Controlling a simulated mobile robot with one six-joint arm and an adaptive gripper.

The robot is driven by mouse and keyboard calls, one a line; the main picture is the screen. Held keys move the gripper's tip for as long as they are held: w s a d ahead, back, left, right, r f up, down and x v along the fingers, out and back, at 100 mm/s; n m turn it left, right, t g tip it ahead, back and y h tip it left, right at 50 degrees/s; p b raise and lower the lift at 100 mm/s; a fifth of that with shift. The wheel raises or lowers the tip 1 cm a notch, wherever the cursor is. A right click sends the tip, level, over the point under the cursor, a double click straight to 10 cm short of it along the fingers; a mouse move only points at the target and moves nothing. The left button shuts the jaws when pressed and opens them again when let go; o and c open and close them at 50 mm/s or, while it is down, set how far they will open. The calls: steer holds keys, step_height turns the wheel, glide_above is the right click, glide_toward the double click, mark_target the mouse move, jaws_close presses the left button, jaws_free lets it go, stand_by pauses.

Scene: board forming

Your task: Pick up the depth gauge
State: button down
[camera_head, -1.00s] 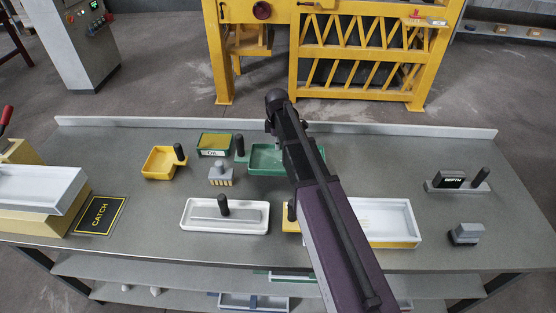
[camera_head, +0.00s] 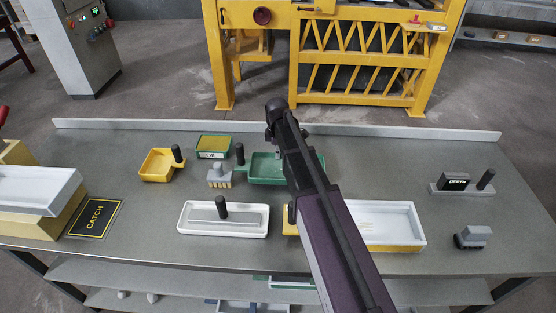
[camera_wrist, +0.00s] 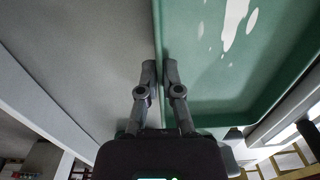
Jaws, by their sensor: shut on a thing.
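The depth gauge (camera_head: 455,182), a dark block labelled DEPTH on a grey base with a black upright knob, stands at the right of the bench in the head view. My gripper (camera_wrist: 159,70) is far to its left, at the green tray (camera_head: 265,168). In the wrist view the two fingers are closed on the near rim of the green tray (camera_wrist: 210,112). In the head view my arm covers the tray's right part and the fingertips are hidden. The gauge is not in the wrist view.
A grey block (camera_head: 473,237) lies in front of the gauge. A white-lined yellow tray (camera_head: 422,238) is right of my arm. A white tray (camera_head: 262,220), a yellow tray (camera_head: 150,165) and an oil box (camera_head: 213,147) stand left. The bench between arm and gauge is clear behind the yellow tray.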

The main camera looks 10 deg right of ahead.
steer(key=shift+f+b, duration=0.6)
steer(key=shift+f, duration=0.35)
steer(key=shift+f, duration=0.15)
steer(key=c, duration=0.8)
jaws_free()
step_height(320, 180, up, 12)
steer(key=p, duration=1.2)
steer(key=shift+w+r, duration=0.15)
steer(key=shift+r, duration=0.05)
